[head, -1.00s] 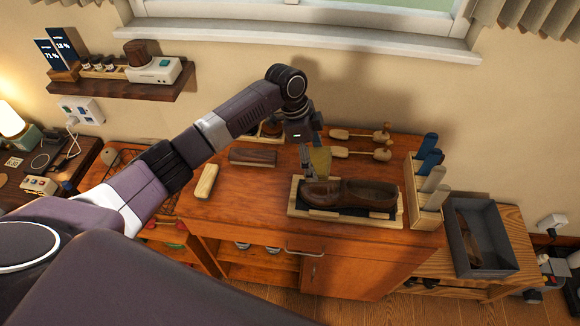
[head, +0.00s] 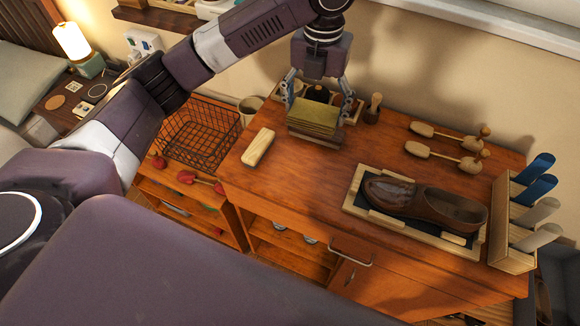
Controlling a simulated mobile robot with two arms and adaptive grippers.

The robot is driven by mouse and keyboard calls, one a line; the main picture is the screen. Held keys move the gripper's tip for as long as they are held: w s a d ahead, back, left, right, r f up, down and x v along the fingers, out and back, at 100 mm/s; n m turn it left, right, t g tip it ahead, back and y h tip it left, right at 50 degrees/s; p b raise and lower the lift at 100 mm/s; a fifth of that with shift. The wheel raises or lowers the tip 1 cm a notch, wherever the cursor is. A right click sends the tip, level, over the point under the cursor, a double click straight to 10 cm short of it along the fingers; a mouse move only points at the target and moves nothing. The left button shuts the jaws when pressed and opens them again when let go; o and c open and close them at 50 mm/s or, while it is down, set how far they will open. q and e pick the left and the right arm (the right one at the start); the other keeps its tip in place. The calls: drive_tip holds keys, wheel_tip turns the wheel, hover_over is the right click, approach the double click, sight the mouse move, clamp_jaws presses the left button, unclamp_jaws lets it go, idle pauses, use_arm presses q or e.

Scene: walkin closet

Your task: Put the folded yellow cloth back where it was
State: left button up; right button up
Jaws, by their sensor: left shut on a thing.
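The folded yellow cloth (head: 311,118) is held in my left gripper (head: 315,101), whose fingers are closed at its two sides. The cloth is over the back left part of the wooden cabinet top (head: 330,195). Part of a dark wooden block (head: 318,140) shows just under the cloth's front edge. I cannot tell whether the cloth touches the block or hangs a little above it. My right gripper is not in view.
A small tray with dark round tins (head: 318,94) is right behind the cloth. A pale block (head: 258,147) lies to the left, and a wire basket (head: 200,138) farther left. A brown shoe (head: 400,197) lies in a frame to the right. The middle is clear.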

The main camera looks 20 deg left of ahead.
use_arm(q)
drive_tip(key=shift+s+a+m, duration=0.1)
drive_tip(key=shift+a+m, duration=0.2)
drive_tip(key=shift+a, duration=0.05)
drive_tip(key=shift+a+f, duration=0.15)
drive_tip(key=shift+f, duration=0.1)
drive_tip(key=p, duration=0.3)
hover_over(306, 168)
wheel_tip(306, 168, down, 14)
drive_tip(key=shift+s+f, duration=0.1)
drive_tip(key=shift+f, duration=0.15)
wheel_tip(306, 168, down, 5)
drive_tip(key=shift+r+p, duration=0.1)
drive_tip(key=shift+p, duration=0.3)
drive_tip(key=o, duration=1)
